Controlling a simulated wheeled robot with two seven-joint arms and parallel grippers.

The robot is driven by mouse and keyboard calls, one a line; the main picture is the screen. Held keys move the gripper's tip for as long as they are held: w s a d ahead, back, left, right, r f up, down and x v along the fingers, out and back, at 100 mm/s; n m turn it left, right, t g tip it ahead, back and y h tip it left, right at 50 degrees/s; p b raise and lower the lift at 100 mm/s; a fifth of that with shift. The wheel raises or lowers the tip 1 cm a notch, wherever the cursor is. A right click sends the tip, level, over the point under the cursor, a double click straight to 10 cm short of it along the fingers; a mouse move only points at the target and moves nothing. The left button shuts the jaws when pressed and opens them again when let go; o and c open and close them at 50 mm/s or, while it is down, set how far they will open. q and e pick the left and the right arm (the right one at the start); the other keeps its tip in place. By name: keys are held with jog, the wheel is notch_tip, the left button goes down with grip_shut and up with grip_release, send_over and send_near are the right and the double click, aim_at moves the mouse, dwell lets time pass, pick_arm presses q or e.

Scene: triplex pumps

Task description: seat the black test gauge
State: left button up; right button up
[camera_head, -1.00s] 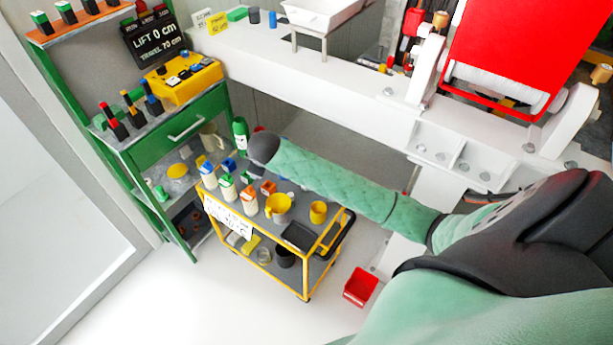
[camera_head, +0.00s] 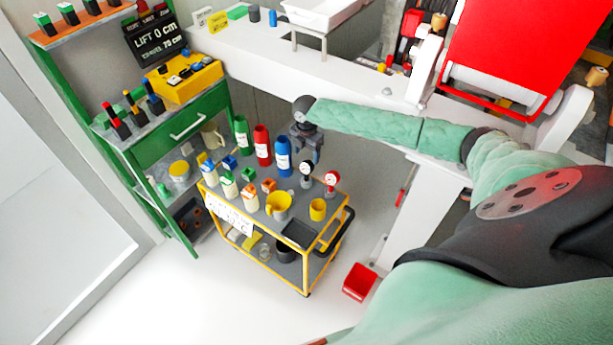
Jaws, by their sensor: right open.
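The black test gauge (camera_head: 306,168) stands on the cart at its back right, with a white face and a dark rim. A similar red gauge (camera_head: 331,178) stands just right of it. My right gripper (camera_head: 306,157) is open and points down, just above and behind the black gauge as seen from here. I cannot tell whether its fingers touch the gauge. The fingertips are small and partly merge with the gauge. My left gripper is not in view. I cannot make out a seat for the gauge.
The yellow-framed cart (camera_head: 320,258) also holds a blue bottle (camera_head: 283,158), a red bottle (camera_head: 262,147), a yellow mug (camera_head: 278,203) and small cartons. A green shelf unit (camera_head: 182,122) stands left. A red bin (camera_head: 360,282) sits on the floor. The front floor is clear.

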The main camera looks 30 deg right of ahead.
aim_at(307, 163)
jog(key=shift+f+n, duration=0.1)
jog(key=shift+n, duration=0.2)
jog(key=shift+a+f+p, duration=0.1)
jog(key=shift+f+p, duration=0.3)
jog(key=shift+f, duration=0.85)
jog(key=shift+w+f+p, duration=0.1)
jog(key=shift+f+p, duration=0.3)
jog(key=shift+p, duration=0.2)
jog(key=f, duration=0.1)
jog(key=f+p, duration=0.2)
jog(key=shift+w+d+f, duration=0.15)
jog(key=shift+d+f, duration=0.05)
jog(key=shift+d, duration=0.05)
jog(key=shift+f, duration=0.45)
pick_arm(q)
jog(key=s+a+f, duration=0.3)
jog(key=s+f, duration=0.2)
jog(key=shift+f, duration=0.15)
pick_arm(e)
grip_shut()
